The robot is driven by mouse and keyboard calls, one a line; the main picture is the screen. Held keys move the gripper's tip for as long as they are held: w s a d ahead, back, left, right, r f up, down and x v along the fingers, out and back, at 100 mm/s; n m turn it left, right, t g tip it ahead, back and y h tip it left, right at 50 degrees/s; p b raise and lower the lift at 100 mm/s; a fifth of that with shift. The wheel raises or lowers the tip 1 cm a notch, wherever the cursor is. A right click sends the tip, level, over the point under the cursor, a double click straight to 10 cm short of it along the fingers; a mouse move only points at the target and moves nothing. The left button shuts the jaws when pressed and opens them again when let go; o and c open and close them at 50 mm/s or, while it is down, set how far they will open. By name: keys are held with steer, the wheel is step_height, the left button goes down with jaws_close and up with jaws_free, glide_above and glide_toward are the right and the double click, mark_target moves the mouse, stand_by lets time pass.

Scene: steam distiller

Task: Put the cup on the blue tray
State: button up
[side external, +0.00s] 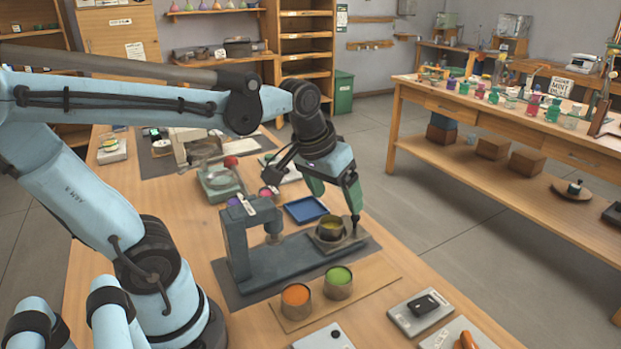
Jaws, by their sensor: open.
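The cup (331,229), a small round brass-coloured vessel with yellowish contents, stands upright on the grey platform at the right end of the dark distiller stand (240,247). The blue tray (305,210) lies flat on the table just behind and left of the cup, and its visible surface is empty. My gripper (337,207) points down over the cup with its fingers apart. One fingertip reaches down by the cup's right side, and the other finger shows above and behind it, left. I cannot tell whether either finger touches the cup.
Two open cups, orange (296,301) and green (339,283), stand on a tan board in front of the stand. A grey plate with a black item (421,304) lies front right. A glass-topped device (220,181) and small jars crowd the table behind the stand.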

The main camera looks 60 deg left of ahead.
mark_target(332, 218)
steer(key=w+a+n+g, duration=0.4)
steer(key=a+n, duration=0.1)
steer(key=a, duration=0.2)
steer(key=shift+d+f, duration=0.15)
steer(key=shift+f, duration=2.8)
steer(key=shift+d+f, duration=0.1)
steer(key=shift+f, duration=2.8)
steer(key=c, duration=1.3)
steer(key=shift+r, duration=0.1)
